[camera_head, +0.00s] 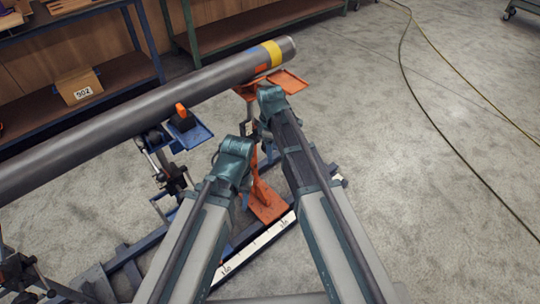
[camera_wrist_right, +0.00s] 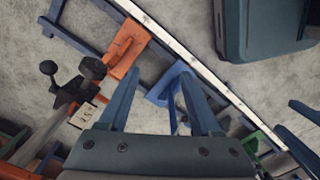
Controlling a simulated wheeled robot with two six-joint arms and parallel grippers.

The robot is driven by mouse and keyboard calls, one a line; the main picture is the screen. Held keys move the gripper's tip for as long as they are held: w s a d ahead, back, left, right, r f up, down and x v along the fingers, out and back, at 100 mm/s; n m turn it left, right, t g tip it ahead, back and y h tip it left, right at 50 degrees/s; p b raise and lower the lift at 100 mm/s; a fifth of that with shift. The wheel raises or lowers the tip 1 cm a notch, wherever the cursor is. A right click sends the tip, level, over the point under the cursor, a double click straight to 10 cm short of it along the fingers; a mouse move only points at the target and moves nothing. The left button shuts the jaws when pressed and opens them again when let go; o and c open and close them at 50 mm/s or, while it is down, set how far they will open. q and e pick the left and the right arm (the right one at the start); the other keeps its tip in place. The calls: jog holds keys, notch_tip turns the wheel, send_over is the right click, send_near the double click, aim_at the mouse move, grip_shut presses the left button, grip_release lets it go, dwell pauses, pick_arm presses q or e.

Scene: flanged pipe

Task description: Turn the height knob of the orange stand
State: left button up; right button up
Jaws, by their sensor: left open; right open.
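The orange stand (camera_head: 267,203) stands under the right end of the grey pipe (camera_head: 130,115) in the head view. My arms hide much of its post. In the right wrist view its orange foot (camera_wrist_right: 122,47) and post show at left, with a dark round knob (camera_wrist_right: 92,68) and another dark knob-ended handle (camera_wrist_right: 48,70) beside a white label. My right gripper (camera_wrist_right: 160,88) is open and empty, to the right of the knobs in this picture and apart from them. In the head view my left gripper (camera_head: 237,150) is left of the stand's post; its fingertips are hidden.
A blue stand (camera_head: 190,135) supports the pipe further left. A white scale rail (camera_head: 255,240) runs along the floor frame. Shelves (camera_head: 90,60) stand behind the pipe. A cable (camera_head: 425,105) crosses the open floor at right.

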jog(key=w+f+n+b, duration=0.1)
jog(key=w+f+n, duration=0.1)
jog(key=w, duration=0.3)
jog(key=w+f+n+b, duration=0.1)
jog(key=w+n, duration=0.3)
jog(key=w, duration=0.2)
jog(key=w+f+n+b, duration=0.2)
jog(key=w+n, duration=0.2)
jog(key=w, duration=0.2)
jog(key=shift+d+f, duration=0.15)
jog(key=shift+f, duration=0.2)
jog(key=shift+w+a+n, duration=0.25)
jog(key=shift+w+n, duration=0.2)
jog(key=shift+n, duration=0.15)
pick_arm(q)
notch_tip(320, 180, down, 6)
jog(key=shift+r, duration=0.15)
pick_arm(e)
jog(key=shift+f, duration=0.1)
notch_tip(320, 180, down, 12)
jog(key=b, duration=1.2)
pick_arm(q)
notch_tip(320, 180, down, 12)
pick_arm(e)
jog(key=shift+c, duration=0.2)
grip_shut()
